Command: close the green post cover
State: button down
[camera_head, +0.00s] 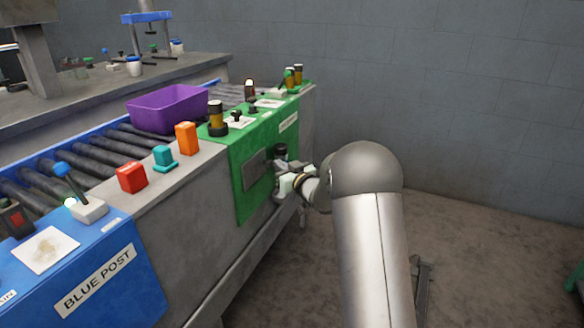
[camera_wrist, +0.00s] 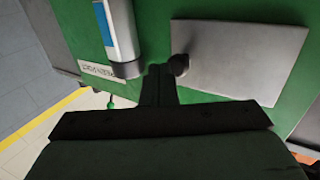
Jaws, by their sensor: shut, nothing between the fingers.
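The green post (camera_head: 250,207) is a green panel on the front of the line, at the middle of the head view. Its cover (camera_head: 256,167) is a flat grey plate on the front face. In the wrist view the cover (camera_wrist: 245,58) fills the upper right, with a dark round knob (camera_wrist: 179,65) at its left edge. I cannot tell whether the cover lies flush or slightly ajar. My gripper (camera_head: 281,185) is at the right of the cover. In the wrist view its shut, empty fingers (camera_wrist: 160,78) are close beside the knob; contact is unclear.
A white and blue cylinder (camera_wrist: 119,32) stands out from the green face left of the fingers. A purple bin (camera_head: 168,108) sits on the rollers. Orange (camera_head: 187,138), teal (camera_head: 164,158) and red (camera_head: 132,177) boxes line the ledge. The floor (camera_head: 470,260) at right is mostly clear.

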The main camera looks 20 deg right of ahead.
jog(key=shift+w+a+r, duration=0.1)
jog(key=shift+w+a, duration=0.05)
dwell(0.4)
jog(key=s+d+p, duration=0.3)
jog(key=s+d, duration=0.6)
jog(key=d, duration=0.2)
jog(key=s+a+r+m+g+h+p, duration=0.25)
jog(key=s+r+h+p, duration=0.2)
jog(key=r+p, duration=0.4)
jog(key=s+a+r+m+g+h+p, duration=0.1)
jog(key=s+r+g+h+p, duration=0.25)
jog(key=s+r+p, duration=0.4)
jog(key=s+a+r+g+p, duration=0.3)
jog(key=s+r+p, duration=0.1)
jog(key=s, duration=0.5)
jog(key=s+a+r+g+y+p, duration=0.1)
jog(key=s+a+r+g+p, duration=0.3)
jog(key=s, duration=0.6)
jog(key=s+a+r+g+y+p, duration=0.1)
jog(key=s+a+r+g+p, duration=0.2)
jog(key=s, duration=0.7)
jog(key=a+r+p, duration=0.1)
jog(key=r+p, duration=0.1)
jog(key=p, duration=0.1)
jog(key=shift+g+p, duration=0.3)
jog(key=shift+p, duration=0.1)
jog(key=shift+w, duration=0.1)
